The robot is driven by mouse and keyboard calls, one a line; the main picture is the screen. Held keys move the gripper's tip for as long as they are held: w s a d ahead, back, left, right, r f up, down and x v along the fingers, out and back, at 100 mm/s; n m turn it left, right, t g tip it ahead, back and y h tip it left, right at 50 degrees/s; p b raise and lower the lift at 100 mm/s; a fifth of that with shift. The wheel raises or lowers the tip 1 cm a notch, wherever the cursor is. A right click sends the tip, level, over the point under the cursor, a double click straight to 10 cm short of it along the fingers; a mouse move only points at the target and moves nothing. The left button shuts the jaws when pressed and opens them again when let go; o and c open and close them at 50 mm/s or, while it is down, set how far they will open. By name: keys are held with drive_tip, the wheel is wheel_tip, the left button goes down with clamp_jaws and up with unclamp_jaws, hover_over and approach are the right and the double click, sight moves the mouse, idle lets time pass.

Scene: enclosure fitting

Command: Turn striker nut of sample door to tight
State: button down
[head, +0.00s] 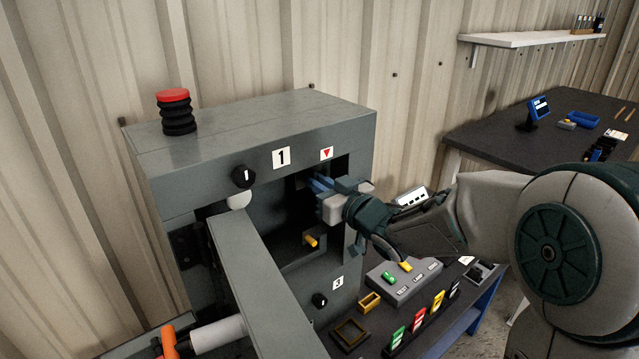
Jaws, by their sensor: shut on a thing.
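The grey enclosure (220,160) stands against the wall with its front open. The sample door (270,285) appears to be the long grey panel swung out towards me. My gripper (318,186), with blue fingertips, reaches into the upper right of the opening, below a red triangle label (326,153). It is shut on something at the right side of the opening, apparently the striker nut. The fingers and the shadow hide the nut, so its turn position cannot be seen.
A yellow-orange peg (311,240) sticks out inside the opening, below my gripper. Black knobs (243,177) sit on the front. A grey switch box (405,283) and coloured tags (418,320) stand at lower right. A dark table (500,140) is behind at right.

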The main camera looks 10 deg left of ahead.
drive_tip(key=shift+f, duration=0.1)
drive_tip(key=c, duration=1.5)
unclamp_jaws()
drive_tip(key=shift+o, duration=0.2)
drive_tip(key=v, duration=1.3)
drive_tip(key=shift+s+d+b, duration=0.25)
drive_tip(key=shift+d+b, duration=0.05)
drive_tip(key=shift+b, duration=0.05)
